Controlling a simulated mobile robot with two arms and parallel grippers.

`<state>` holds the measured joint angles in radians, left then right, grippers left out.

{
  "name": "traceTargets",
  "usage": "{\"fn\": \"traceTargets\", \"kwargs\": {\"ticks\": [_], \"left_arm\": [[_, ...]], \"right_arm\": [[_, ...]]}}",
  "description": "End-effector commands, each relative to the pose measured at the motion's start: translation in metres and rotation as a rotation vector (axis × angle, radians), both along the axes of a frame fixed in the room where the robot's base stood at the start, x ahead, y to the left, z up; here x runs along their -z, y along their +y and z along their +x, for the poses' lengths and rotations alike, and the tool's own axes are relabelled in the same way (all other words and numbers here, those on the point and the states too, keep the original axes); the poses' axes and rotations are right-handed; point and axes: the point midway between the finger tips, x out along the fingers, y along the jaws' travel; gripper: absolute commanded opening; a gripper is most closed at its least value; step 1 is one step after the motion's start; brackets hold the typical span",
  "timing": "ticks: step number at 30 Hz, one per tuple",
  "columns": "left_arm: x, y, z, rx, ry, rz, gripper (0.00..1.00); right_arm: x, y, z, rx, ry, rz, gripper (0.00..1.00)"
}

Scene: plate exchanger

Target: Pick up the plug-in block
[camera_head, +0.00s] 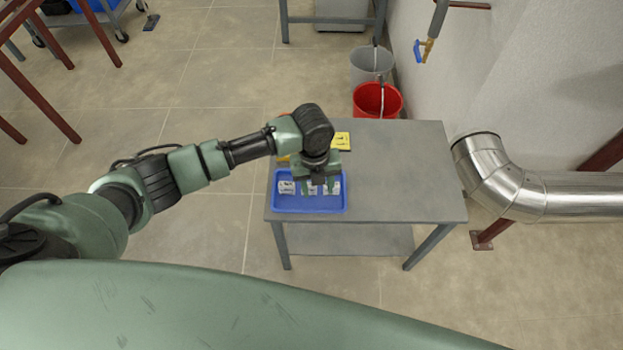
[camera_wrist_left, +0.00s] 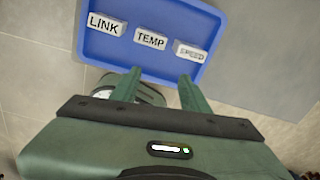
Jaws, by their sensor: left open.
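Three light grey plug-in blocks lie in a row in a blue tray (camera_head: 310,206) at the table's left end. In the left wrist view they read LINK (camera_wrist_left: 104,24), TEMP (camera_wrist_left: 151,38) and SPEED (camera_wrist_left: 190,52), from left to right. In the head view the labels are too small to read. My left gripper (camera_head: 317,190) is over the tray, pointing down, and partly covers the blocks. In the left wrist view its two fingers (camera_wrist_left: 160,88) are apart with nothing between them. My right gripper is not in view.
The grey table (camera_head: 405,180) is clear to the right of the tray. A yellow item (camera_head: 341,140) lies behind my left wrist. A red bucket (camera_head: 378,101) and a grey bucket (camera_head: 370,64) stand behind the table. A metal duct (camera_head: 545,195) runs along the right.

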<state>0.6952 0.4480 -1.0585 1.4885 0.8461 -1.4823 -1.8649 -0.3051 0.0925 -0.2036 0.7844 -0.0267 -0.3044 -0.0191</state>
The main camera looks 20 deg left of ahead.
Motion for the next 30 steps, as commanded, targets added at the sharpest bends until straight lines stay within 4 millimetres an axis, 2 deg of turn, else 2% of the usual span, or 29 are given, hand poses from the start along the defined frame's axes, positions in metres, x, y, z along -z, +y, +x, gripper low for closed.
{"fn": "traceTargets", "kwargs": {"ticks": [1,3,6,17,24,30], "left_arm": [[-0.015,0.014,0.013,0.048,-0.003,0.029,0.45],[-0.022,0.027,0.023,0.102,0.000,0.051,0.45],[-0.025,0.036,0.030,0.144,0.003,0.068,0.45],[0.012,0.037,0.031,0.154,0.005,0.070,0.45],[0.047,0.035,0.031,0.154,0.004,0.068,0.45],[0.053,0.035,0.031,0.155,0.002,0.069,0.45]], "right_arm": [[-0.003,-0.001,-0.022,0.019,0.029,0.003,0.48],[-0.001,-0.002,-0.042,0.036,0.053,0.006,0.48],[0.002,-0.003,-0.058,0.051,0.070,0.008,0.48],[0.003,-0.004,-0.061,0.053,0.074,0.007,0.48],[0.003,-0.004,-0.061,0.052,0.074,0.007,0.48],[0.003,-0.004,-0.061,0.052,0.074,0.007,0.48]]}}
